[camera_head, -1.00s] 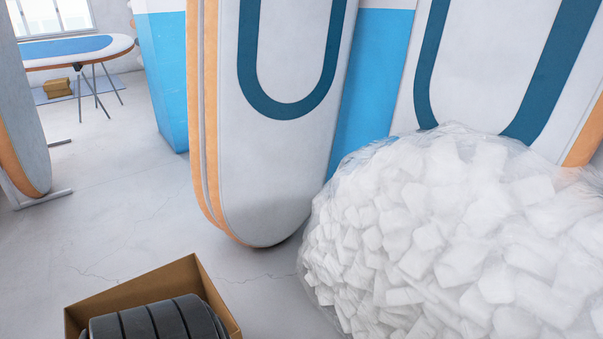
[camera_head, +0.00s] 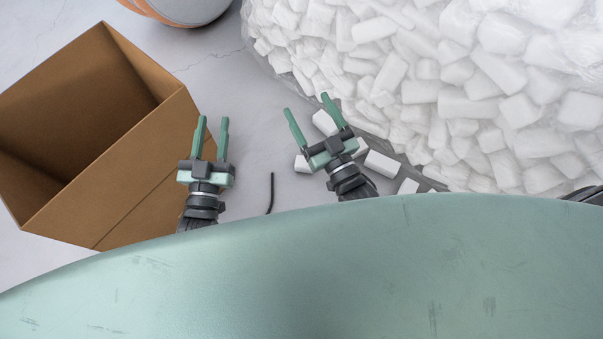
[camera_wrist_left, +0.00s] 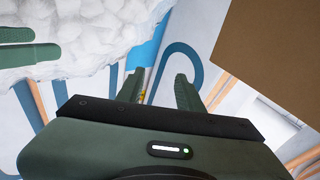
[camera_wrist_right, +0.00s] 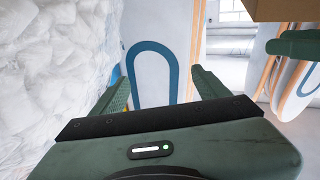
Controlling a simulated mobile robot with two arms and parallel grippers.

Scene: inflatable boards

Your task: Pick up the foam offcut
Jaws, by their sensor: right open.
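Several white foam offcuts lie on the floor beside the bag, near my right gripper in the head view. One offcut (camera_head: 325,123) is just past the right gripper's jaws, another (camera_head: 382,164) lies to its right, and one (camera_head: 302,163) is partly hidden at its left. My right gripper (camera_head: 307,105) is open and empty, above the floor; its spread fingers also show in the right wrist view (camera_wrist_right: 160,80). My left gripper (camera_head: 212,120) is open and empty beside the cardboard box; its fingers show in the left wrist view (camera_wrist_left: 158,80).
A clear bag (camera_head: 440,80) full of white foam chunks fills the upper right. An open cardboard box (camera_head: 130,190) stands at the left, with nothing visible inside. A thin dark bent rod (camera_head: 271,192) lies on the floor between the grippers. A rounded board end (camera_head: 185,8) shows at the top.

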